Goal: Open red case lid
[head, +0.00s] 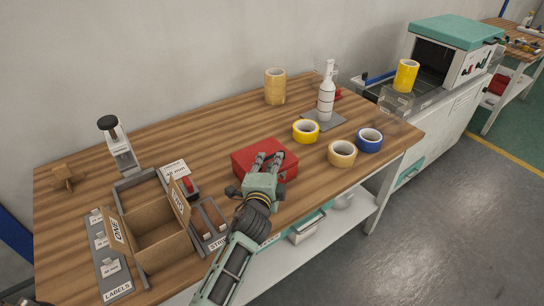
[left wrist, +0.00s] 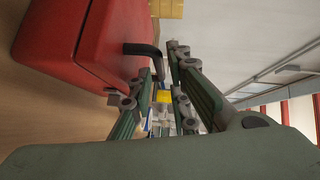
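The red case (head: 243,160) lies near the front edge of the wooden table in the head view, and its lid looks closed. In the left wrist view the case (left wrist: 65,45) fills the upper left, with a dark curved handle (left wrist: 143,49) sticking out from its side. My left gripper (head: 267,160) is at the case in the head view, its fingers hiding part of it. In the left wrist view its fingers (left wrist: 164,82) are apart, with the handle's end close to the gap between them. Whether they touch it I cannot tell. My right gripper is not in view.
A cardboard box (head: 160,243) and a grey organiser stand left of the case. A yellow roll (head: 306,131), a tan roll (head: 342,153) and a blue roll (head: 369,140) lie to its right. A white bottle (head: 326,98) stands behind.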

